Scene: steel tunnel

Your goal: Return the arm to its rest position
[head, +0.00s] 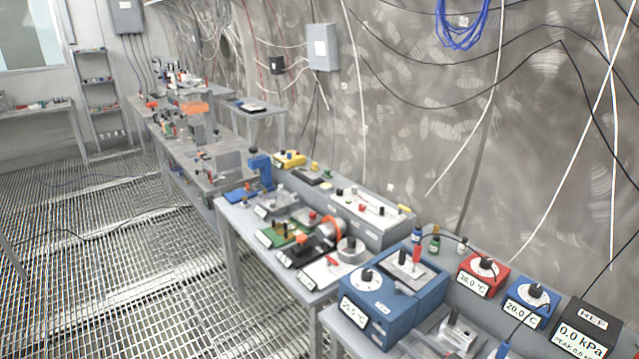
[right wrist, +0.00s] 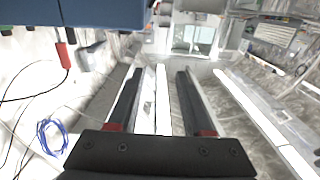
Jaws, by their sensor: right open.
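My right gripper (right wrist: 158,75) shows in the right wrist view as two long dark fingers with red marks at their bases. The fingers are apart, and nothing is held between them. Bright strips and the room beyond show through the gap. A dark blue box face (right wrist: 105,13) is at the top left of that view, close to the camera and clear of the fingers. I cannot make out either gripper in the head view. My left arm does not show.
A blue dial box (head: 378,308) stands near the front of a bench crowded with instruments. Red (head: 483,275) and blue (head: 531,301) dial boxes and a pressure display (head: 581,330) are at the right. Wires hang along the wall. The grated floor (head: 110,260) at left is mostly clear.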

